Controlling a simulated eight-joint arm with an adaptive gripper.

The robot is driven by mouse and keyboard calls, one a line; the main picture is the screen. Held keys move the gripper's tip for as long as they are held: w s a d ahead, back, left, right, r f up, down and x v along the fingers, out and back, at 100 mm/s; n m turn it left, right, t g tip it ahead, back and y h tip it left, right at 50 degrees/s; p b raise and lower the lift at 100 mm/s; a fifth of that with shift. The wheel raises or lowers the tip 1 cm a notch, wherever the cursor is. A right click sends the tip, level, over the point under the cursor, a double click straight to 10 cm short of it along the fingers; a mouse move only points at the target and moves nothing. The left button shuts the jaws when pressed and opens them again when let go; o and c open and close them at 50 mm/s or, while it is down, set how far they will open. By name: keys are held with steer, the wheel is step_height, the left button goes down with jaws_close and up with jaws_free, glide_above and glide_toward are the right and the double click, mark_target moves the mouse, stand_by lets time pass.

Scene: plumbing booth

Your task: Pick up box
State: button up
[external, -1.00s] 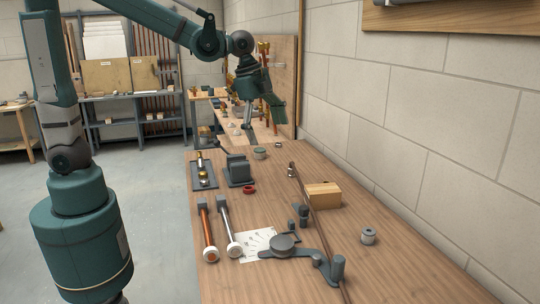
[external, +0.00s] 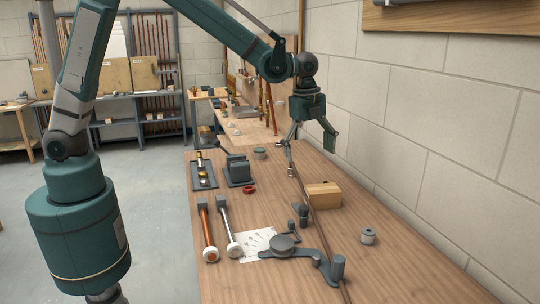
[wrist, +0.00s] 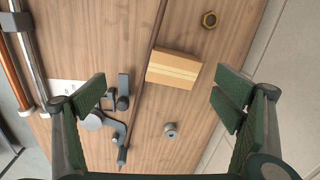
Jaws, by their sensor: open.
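The box (external: 323,195) is a small light-brown block with a paler stripe, lying on the wooden workbench. In the wrist view the box (wrist: 173,69) lies between the two fingers, toward the far side of the gap. My gripper (external: 309,143) is open and empty, above the bench and farther back than the box. In the wrist view my gripper (wrist: 160,95) shows its fingers spread wide, apart from the box.
A long thin brown pipe (external: 318,229) runs along the bench just left of the box, near a grey bender (external: 284,244). A grey round fitting (external: 368,236) stands to the right. The block wall (external: 440,130) bounds the right side.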

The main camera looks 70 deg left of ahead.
mark_target(323, 188)
steer(key=w+d+f+m, duration=0.1)
steer(key=f, duration=0.1)
steer(key=w+d+f+m+p, duration=0.1)
steer(key=w+f, duration=0.1)
steer(key=w+d+f+g+p, duration=0.1)
steer(key=f, duration=0.1)
steer(key=shift+w+m, duration=0.3)
steer(key=shift+m, duration=0.1)
steer(key=shift+f, duration=0.1)
steer(key=shift+f, duration=1.25)
steer(key=shift+f, duration=0.15)
steer(key=shift+f, duration=2.5)
steer(key=shift+c, duration=0.7)
steer(key=c, duration=1)
